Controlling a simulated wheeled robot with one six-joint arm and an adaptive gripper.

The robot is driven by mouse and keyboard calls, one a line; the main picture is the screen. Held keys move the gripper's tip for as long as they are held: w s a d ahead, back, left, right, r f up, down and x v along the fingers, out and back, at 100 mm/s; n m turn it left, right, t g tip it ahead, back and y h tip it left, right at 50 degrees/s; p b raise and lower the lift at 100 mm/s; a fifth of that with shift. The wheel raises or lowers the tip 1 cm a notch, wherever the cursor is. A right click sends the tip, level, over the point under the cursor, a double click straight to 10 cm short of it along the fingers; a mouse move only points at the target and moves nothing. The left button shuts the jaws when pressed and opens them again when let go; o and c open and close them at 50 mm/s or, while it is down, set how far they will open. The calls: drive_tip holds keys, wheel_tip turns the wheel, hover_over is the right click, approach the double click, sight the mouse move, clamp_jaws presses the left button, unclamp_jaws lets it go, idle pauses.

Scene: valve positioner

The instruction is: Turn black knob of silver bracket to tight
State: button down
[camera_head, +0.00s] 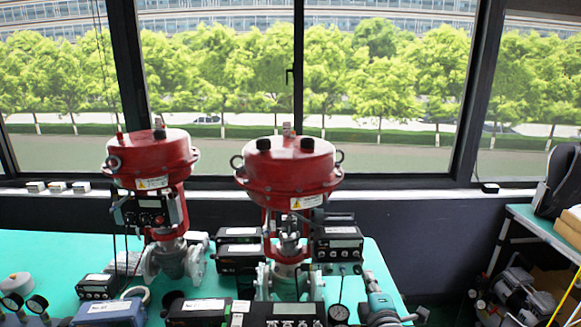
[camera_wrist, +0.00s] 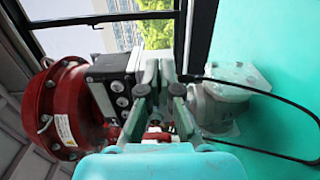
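My gripper (camera_wrist: 163,92) shows in the wrist view, its two grey-green fingers a small gap apart, with no clear grip on anything. I cannot make it out in the head view. Past the fingers is a valve with a red actuator (camera_wrist: 68,110), a black positioner box (camera_wrist: 115,83) and a grey valve body (camera_wrist: 222,103). In the head view, a silvery part that may be the bracket (camera_head: 289,228) sits on the right valve's stem, under its red actuator (camera_head: 288,175). I cannot pick out the bracket's black knob; the fingers cover the middle of the wrist view.
A second red valve (camera_head: 152,160) stands to the left. Black instrument boxes (camera_head: 240,250) and a gauge (camera_head: 339,313) crowd the teal table (camera_head: 50,255). A black cable (camera_wrist: 285,103) loops right of the fingers in the wrist view. Windows close off the back.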

drive_tip(key=shift+f, duration=0.1)
idle(0.4)
drive_tip(key=shift+s+d+f, duration=0.1)
drive_tip(key=shift+d, duration=0.2)
drive_tip(key=s, duration=0.6)
drive_tip(key=shift+w, duration=0.1)
drive_tip(key=w+r, duration=0.2)
drive_tip(key=w, duration=0.4)
drive_tip(key=shift+a, duration=0.2)
idle(0.6)
drive_tip(key=shift+a, duration=0.15)
idle(0.4)
